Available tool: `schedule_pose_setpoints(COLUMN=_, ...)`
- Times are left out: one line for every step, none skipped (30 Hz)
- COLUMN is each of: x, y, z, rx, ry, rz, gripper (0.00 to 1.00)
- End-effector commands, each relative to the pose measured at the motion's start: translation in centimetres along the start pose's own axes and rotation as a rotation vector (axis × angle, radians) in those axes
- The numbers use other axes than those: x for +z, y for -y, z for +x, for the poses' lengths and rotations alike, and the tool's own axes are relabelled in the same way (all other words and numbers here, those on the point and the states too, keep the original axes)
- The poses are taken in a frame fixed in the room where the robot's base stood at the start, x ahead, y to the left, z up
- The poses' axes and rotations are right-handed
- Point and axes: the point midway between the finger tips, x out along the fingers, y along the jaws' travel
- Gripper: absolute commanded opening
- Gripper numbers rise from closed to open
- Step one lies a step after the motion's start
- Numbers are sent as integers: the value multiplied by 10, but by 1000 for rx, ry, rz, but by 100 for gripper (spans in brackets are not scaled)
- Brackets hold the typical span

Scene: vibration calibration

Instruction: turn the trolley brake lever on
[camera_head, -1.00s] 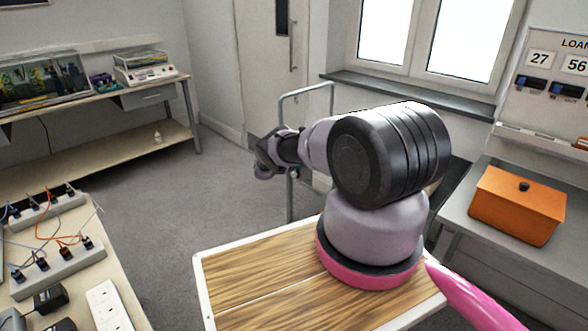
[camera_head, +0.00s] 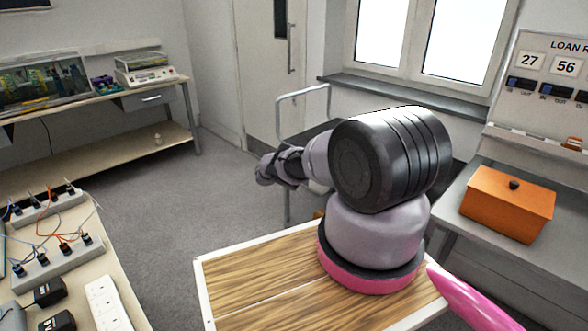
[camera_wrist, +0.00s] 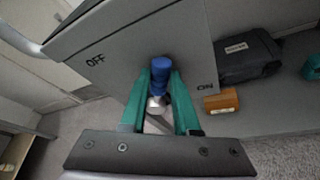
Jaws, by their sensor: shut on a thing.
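The brake lever has a blue grip (camera_wrist: 160,73) above a pale metal part. It stands in front of the grey trolley panel (camera_wrist: 150,35), between the OFF label on the left and the ON label on the right. My gripper (camera_wrist: 161,82) has its green fingers closed on the blue grip, one on each side. The trolley's bent rail (camera_head: 303,93) shows behind my arm in the head view. The lever and my fingertips cannot be made out there.
A black case (camera_wrist: 247,57) and a small orange box (camera_wrist: 221,101) lie right of the panel in the wrist view. In the head view, an orange bin (camera_head: 507,204) stands on the right bench. Carpet is clear at left centre.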

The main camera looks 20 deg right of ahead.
Motion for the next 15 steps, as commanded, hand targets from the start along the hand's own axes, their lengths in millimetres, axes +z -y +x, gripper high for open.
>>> schedule_pose_setpoints(x=-1, y=-1, z=-1, rx=2, ry=-1, rz=0, gripper=0)
schedule_pose_setpoints(x=-1, y=-1, z=-1, rx=2, ry=-1, rz=0, gripper=0)
schedule_pose_setpoints(x=-1, y=-1, z=-1, rx=2, ry=-1, rz=0, gripper=0)
schedule_pose_setpoints(x=0, y=-1, z=-1, rx=2, ry=-1, rz=0, gripper=0)
schedule_pose_setpoints(x=0, y=-1, z=-1, rx=2, ry=-1, rz=0, gripper=41)
schedule_pose_setpoints(x=0, y=-1, z=-1, rx=1, ry=-1, rz=0, gripper=56)
schedule_pose_setpoints(x=0, y=-1, z=-1, rx=1, ry=0, rz=0, gripper=60)
schedule_pose_setpoints(x=0, y=-1, z=-1, rx=1, ry=0, rz=0, gripper=60)
schedule_pose_setpoints(x=0, y=-1, z=-1, rx=1, ry=0, rz=0, gripper=60)
schedule_pose_setpoints(x=0, y=-1, z=0, rx=1, ry=0, rz=0, gripper=60)
schedule_pose_setpoints(x=0, y=-1, z=0, rx=1, ry=0, rz=0, gripper=60)
schedule_pose_setpoints(x=0, y=-1, z=0, rx=1, ry=0, rz=-1, gripper=60)
schedule_pose_setpoints(x=0, y=0, z=0, rx=1, ry=0, rz=-1, gripper=60)
schedule_pose_setpoints(x=0, y=0, z=0, rx=1, ry=0, rz=-1, gripper=60)
schedule_pose_setpoints(x=0, y=0, z=0, rx=0, ry=0, rz=-1, gripper=60)
